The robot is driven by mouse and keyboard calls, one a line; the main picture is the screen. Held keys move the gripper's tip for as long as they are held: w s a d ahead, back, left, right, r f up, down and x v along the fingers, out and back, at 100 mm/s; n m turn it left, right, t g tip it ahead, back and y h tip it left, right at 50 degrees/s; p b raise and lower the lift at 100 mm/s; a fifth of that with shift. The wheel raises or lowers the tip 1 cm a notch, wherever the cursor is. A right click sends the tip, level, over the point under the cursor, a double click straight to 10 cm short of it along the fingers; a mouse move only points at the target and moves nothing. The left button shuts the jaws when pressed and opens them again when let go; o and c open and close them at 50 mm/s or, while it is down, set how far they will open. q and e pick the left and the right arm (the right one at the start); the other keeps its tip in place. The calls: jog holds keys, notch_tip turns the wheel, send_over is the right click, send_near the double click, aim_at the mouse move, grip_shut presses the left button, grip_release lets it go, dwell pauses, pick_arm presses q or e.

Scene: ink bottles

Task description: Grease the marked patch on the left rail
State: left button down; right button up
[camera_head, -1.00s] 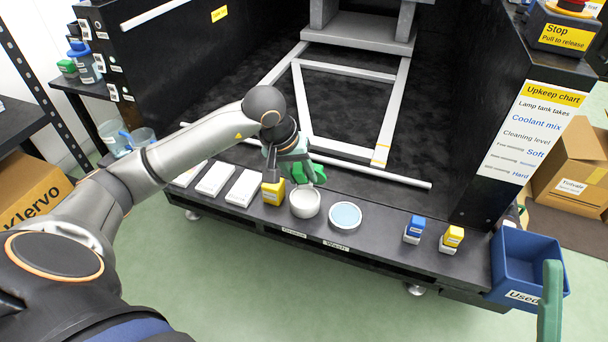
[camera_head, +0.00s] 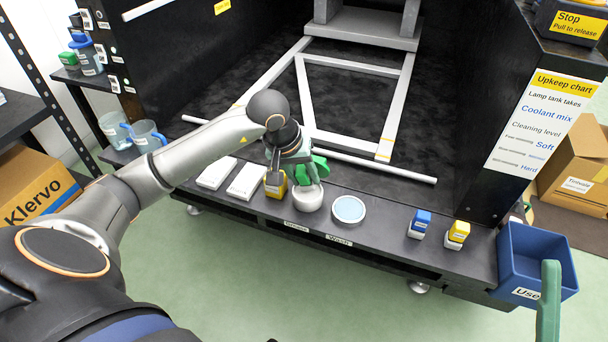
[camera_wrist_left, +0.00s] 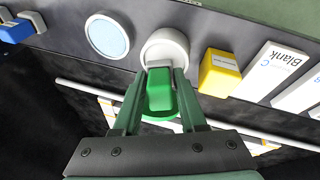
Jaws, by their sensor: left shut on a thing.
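My left gripper (camera_head: 298,168) is shut on a green block-shaped applicator (camera_wrist_left: 160,92) with a pale end. The applicator (camera_head: 317,168) also shows in the head view. Its pale end is over the mouth of a white round pot (camera_head: 308,200), behind the label "Grease"; I cannot tell whether it touches inside. The pot also shows in the wrist view (camera_wrist_left: 165,44). The left rail (camera_head: 279,73) is pale and partly hidden by my arm. A yellow mark (camera_wrist_left: 262,148) shows near it in the wrist view. A green part of my right gripper (camera_head: 549,300) shows at lower right; its jaws are unclear.
A pale-blue dish (camera_head: 348,209) labelled "Wash" stands right of the pot. A yellow block (camera_head: 275,187) and white blocks (camera_head: 246,181) stand left. Blue (camera_head: 419,224) and yellow (camera_head: 457,233) blocks and a blue bin (camera_head: 540,262) are farther right. The right rail has a yellow mark (camera_head: 383,155).

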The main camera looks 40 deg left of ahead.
pick_arm(q)
jog(key=shift+f+b, duration=0.65)
dwell(1.6)
jog(key=shift+r, duration=0.1)
jog(key=shift+r+p, duration=2.45)
jog(key=shift+r, duration=1.05)
